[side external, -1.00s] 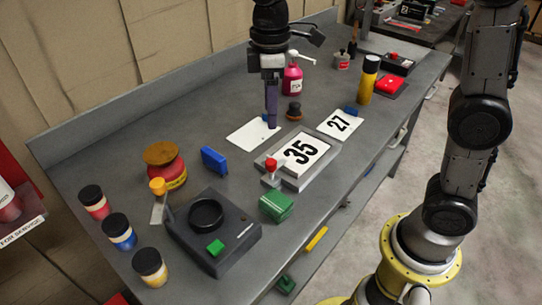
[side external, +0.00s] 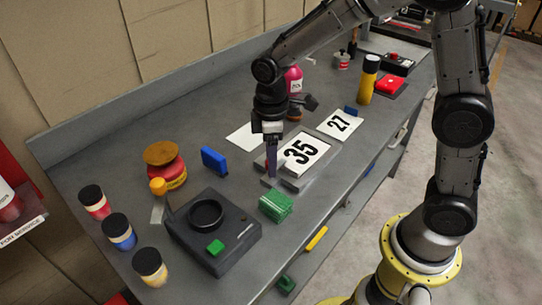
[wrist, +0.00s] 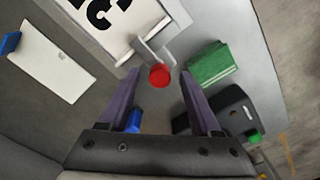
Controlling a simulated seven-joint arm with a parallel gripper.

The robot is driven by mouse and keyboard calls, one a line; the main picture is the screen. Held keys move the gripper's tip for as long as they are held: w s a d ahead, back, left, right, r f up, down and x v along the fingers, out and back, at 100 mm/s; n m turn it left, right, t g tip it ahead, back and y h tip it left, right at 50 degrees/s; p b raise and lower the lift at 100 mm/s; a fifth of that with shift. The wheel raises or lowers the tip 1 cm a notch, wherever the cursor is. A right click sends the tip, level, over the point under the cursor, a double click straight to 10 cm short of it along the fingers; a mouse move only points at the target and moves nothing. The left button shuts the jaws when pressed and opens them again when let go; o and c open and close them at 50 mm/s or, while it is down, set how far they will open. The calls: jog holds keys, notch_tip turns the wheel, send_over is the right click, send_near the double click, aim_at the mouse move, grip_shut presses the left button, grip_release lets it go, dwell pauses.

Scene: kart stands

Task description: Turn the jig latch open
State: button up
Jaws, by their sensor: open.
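The grey jig (side external: 297,184) lies on the bench and holds a white plate numbered 35 (side external: 303,150). In the wrist view, the latch is a pale metal bar (wrist: 149,50) at the plate's edge, with a round red knob (wrist: 159,76). My gripper (side external: 271,174) points down at the jig's near-left corner and hides the knob in the side view. In the wrist view, my gripper (wrist: 160,73) is open, with the knob between its two purple fingers and a gap on each side. I cannot tell the fingertips' exact height beside the knob.
A green block (side external: 276,205) stands close to the jig. A black device with a round ring (side external: 206,214) and a blue block (side external: 214,161) are to the left.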

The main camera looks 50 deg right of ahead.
grip_shut()
dwell(0.3)
dwell(0.3)
jog(key=m, duration=0.4)
jog(key=shift+m, duration=0.4)
jog(key=m, duration=0.4)
jog(key=shift+r+m, duration=0.1)
jog(key=shift+m, duration=0.2)
jog(key=m, duration=0.4)
jog(key=shift+m, duration=2.2)
